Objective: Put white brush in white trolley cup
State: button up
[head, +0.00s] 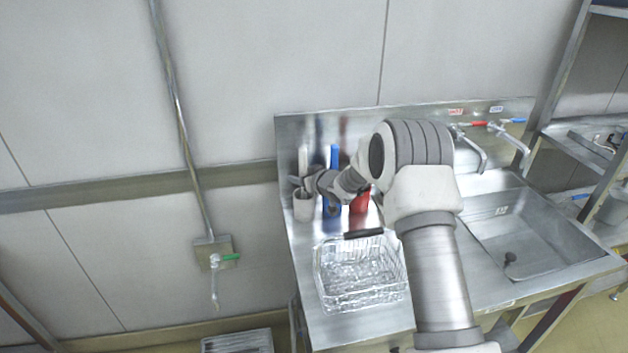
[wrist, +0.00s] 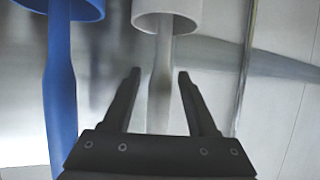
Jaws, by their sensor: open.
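The white brush (head: 303,160) stands upright with its lower end in the white cup (head: 303,206), at the left end of the steel counter. In the wrist view, which looks inverted, the pale brush handle (wrist: 160,95) runs from the white cup (wrist: 168,14) down between my fingers. My gripper (wrist: 159,72) is open, with one finger on each side of the handle and a visible gap to each. In the head view my gripper (head: 299,183) is small and dark, beside the brush just above the cup rim.
A blue brush (head: 334,156) stands in a blue cup (head: 331,210) just right of the white cup, then a red cup (head: 361,203). A wire basket (head: 360,275) sits in front. A sink (head: 530,235) with taps is at right. A wall rises behind.

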jog(key=s+d+r+m+g+h, duration=0.1)
jog(key=s+d+r+m+h, duration=0.15)
jog(key=s+d+r, duration=0.7)
jog(key=s+d+r+m+h, duration=0.1)
jog(key=s+d+r+h, duration=0.4)
jog(key=s+r, duration=0.7)
jog(key=s+d+f+m+g, duration=0.1)
jog(key=s+g, duration=0.1)
jog(key=s, duration=1.2)
jog(key=s+f+m+g+y, duration=0.1)
jog(key=s+f+g, duration=0.1)
jog(key=s, duration=1.3)
jog(key=shift+s+d+g+b, duration=0.25)
jog(key=shift+d+g+b, duration=0.15)
jog(key=shift+g+b, duration=0.1)
